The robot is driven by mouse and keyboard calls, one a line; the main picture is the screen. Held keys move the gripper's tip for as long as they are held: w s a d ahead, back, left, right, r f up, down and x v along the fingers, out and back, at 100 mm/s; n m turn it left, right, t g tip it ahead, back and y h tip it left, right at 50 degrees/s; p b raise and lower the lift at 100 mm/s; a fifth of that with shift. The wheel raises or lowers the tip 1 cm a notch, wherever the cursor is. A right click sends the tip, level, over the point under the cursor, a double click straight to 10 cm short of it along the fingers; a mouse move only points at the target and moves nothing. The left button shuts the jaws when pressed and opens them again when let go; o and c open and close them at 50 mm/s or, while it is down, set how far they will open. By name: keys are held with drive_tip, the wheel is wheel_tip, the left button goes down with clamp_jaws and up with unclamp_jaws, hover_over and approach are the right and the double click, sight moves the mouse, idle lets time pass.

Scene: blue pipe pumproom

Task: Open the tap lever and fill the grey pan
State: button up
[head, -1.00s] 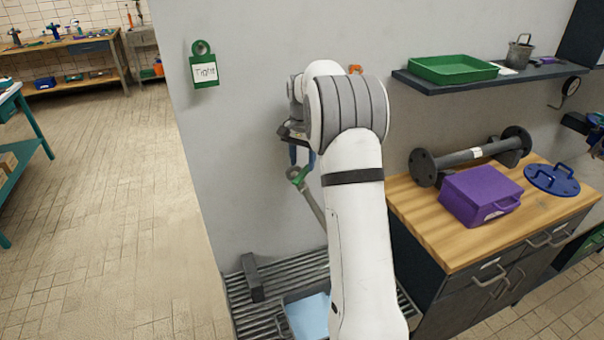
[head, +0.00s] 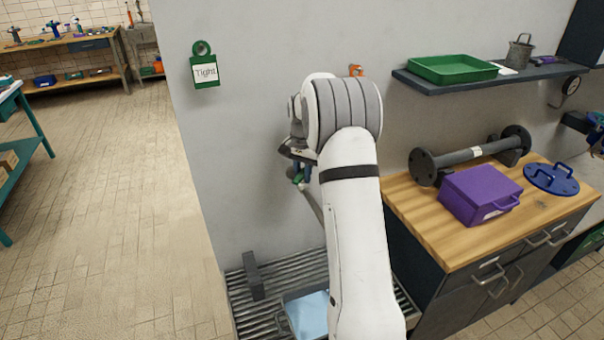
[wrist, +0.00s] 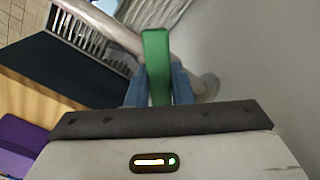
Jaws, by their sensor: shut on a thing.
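The green tap lever (wrist: 157,62) stands between the two blue fingers of my gripper (wrist: 158,88) in the wrist view. The fingers are shut on it. In the head view my gripper (head: 300,174) is low against the wall, partly hidden by my arm, with a little of the green lever (head: 298,179) showing. The grey tap pipe (head: 312,204) slants down to the right below it and passes behind my arm. The pan (head: 285,318) sits on the slatted grate, its inside pale blue; my arm covers its right part. I cannot tell whether water is running.
The slatted grate (head: 250,312) carries a dark grey block (head: 253,275) left of the pan. A wooden-topped cabinet (head: 425,232) to the right holds a purple box (head: 480,195), a flanged pipe and a blue disc. A shelf (head: 420,82) with a green tray is above.

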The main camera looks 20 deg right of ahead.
sight(302, 172)
clamp_jaws()
drive_tip(key=shift+n, duration=0.8)
drive_tip(key=o, duration=0.6)
unclamp_jaws()
drive_tip(key=shift+r+b, duration=0.75)
drive_tip(key=shift+r, duration=3.15)
